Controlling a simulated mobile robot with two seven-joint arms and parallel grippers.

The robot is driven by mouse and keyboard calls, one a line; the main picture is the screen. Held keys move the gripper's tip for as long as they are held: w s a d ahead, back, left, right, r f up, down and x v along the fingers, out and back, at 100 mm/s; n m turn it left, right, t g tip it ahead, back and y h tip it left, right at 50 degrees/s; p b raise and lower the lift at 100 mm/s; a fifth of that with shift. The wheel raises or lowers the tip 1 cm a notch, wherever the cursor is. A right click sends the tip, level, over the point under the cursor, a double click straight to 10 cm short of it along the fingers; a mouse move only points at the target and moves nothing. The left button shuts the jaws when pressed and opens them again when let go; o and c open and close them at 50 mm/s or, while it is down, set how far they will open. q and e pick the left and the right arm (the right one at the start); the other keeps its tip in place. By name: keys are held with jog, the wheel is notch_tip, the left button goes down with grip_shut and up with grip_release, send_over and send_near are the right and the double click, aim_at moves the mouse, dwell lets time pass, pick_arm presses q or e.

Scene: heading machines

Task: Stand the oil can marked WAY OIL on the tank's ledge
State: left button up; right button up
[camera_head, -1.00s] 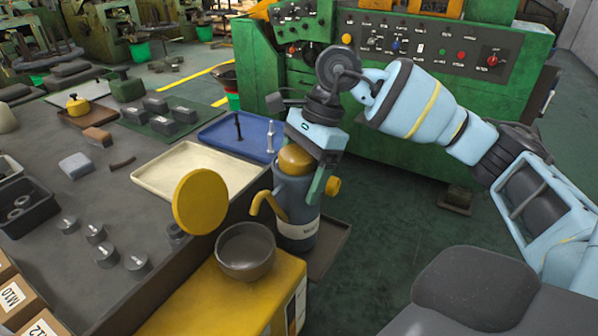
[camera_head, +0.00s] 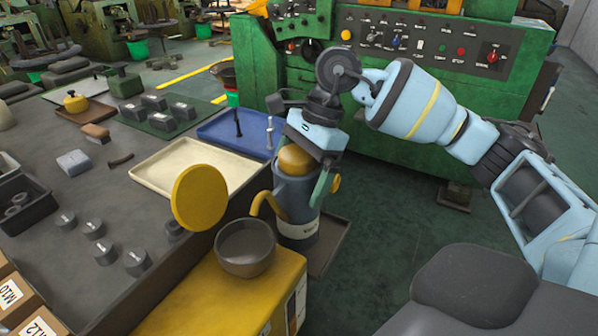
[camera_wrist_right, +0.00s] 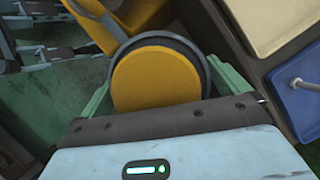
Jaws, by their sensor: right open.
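The oil can (camera_head: 296,207) is a blue-grey cylinder with a yellow domed cap, a curved yellow spout and a pale, only partly readable label. It looks upright at the tank's dark ledge (camera_head: 334,243), beside the yellow tank (camera_head: 225,295). Its base is partly hidden, but it seems to rest there. My right gripper (camera_head: 305,180) is open around the can's upper part, pointing down from above. In the right wrist view the round yellow cap (camera_wrist_right: 157,78) lies between the green fingers. My left gripper is not in view.
A grey bowl (camera_head: 245,248) and an upright yellow disc (camera_head: 199,198) are at the tank's top, left of the can. A cream tray (camera_head: 160,178) and a blue tray (camera_head: 215,130) lie on the table behind. A green machine (camera_head: 430,125) stands beyond. Floor right of the ledge is clear.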

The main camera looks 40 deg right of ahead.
jog(key=shift+v, duration=4)
